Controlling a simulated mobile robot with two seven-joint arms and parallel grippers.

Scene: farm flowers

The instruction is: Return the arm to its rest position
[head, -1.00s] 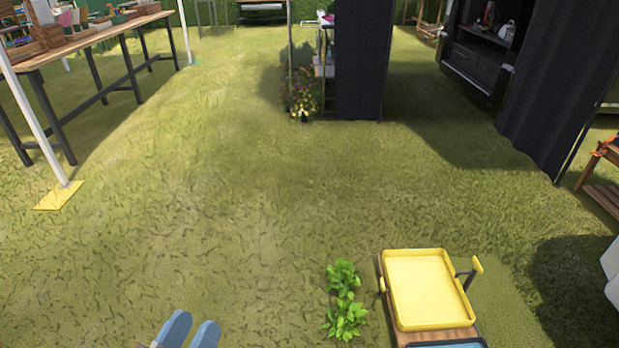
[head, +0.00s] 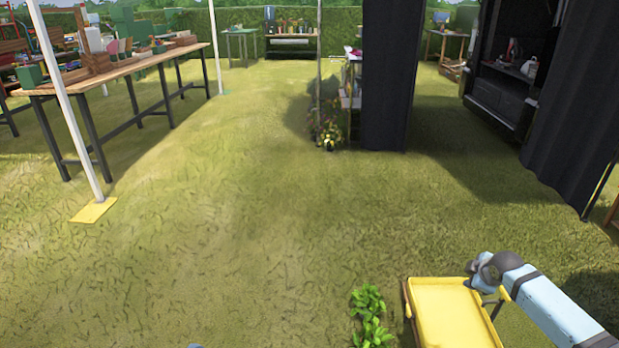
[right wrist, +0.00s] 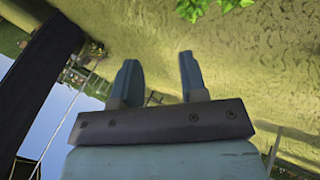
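My right arm (head: 545,305) comes in from the lower right in the head view. Its grey end (head: 485,270) is over the right edge of the yellow tray; I cannot make out the fingers there. In the right wrist view my right gripper (right wrist: 159,72) is open, its two blue fingers apart with nothing between them. Only grass, plant leaves and a tilted background show beyond them. Of my left gripper only a small blue tip (head: 195,346) shows at the bottom edge of the head view; the rest is out of frame.
A yellow tray (head: 450,318) is at the bottom right, beside a green plant (head: 370,318). A long wooden table (head: 125,72) stands at the left by a white pole (head: 75,115). Dark curtains (head: 390,80) stand farther back. The grass in the middle is clear.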

